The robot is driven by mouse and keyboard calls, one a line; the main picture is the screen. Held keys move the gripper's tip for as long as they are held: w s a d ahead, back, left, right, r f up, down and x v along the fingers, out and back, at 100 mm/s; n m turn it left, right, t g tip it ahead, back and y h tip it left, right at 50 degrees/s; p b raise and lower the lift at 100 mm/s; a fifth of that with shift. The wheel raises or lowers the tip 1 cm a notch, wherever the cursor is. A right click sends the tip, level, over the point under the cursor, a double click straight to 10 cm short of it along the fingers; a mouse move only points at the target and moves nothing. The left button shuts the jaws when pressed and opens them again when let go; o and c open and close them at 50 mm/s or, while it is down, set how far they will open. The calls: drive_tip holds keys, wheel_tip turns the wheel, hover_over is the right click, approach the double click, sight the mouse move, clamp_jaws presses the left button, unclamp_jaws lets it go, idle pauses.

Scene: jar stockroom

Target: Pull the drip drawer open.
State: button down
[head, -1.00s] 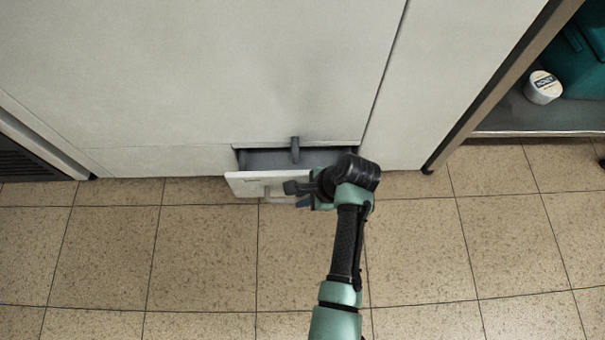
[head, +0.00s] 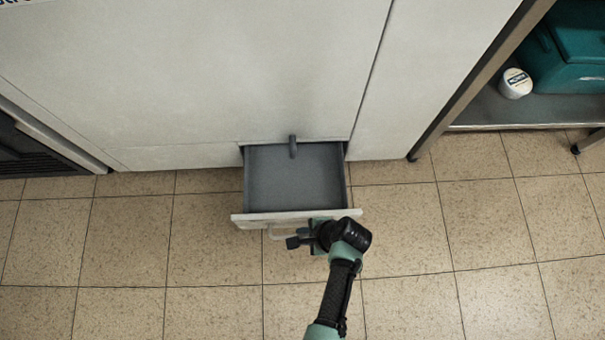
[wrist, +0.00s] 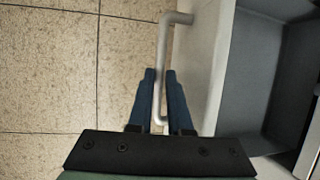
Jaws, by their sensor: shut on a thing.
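The drip drawer (head: 296,184) stands well out from the base of the white cabinet, and its grey inside is empty. Its pale front panel (head: 248,219) carries a light bar handle (head: 280,237). In the wrist view the handle (wrist: 163,60) runs between the two blue fingers of my gripper (wrist: 160,82), which are shut on it. In the head view my gripper (head: 303,240) is at the drawer's front, and my wrist hides part of the handle and panel. The drawer interior (wrist: 255,75) also shows at the right in the wrist view.
A dark spout (head: 292,147) hangs from the white cabinet (head: 220,75) over the drawer's back. At the right, a low shelf (head: 490,112) holds a white labelled jar (head: 515,84) and a teal container (head: 575,60). The tiled floor (head: 420,270) in front is clear.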

drive_tip(key=c, duration=0.8)
unclamp_jaws()
drive_tip(key=shift+c, duration=0.2)
drive_tip(key=p+v, duration=0.8)
drive_tip(key=v, duration=0.5)
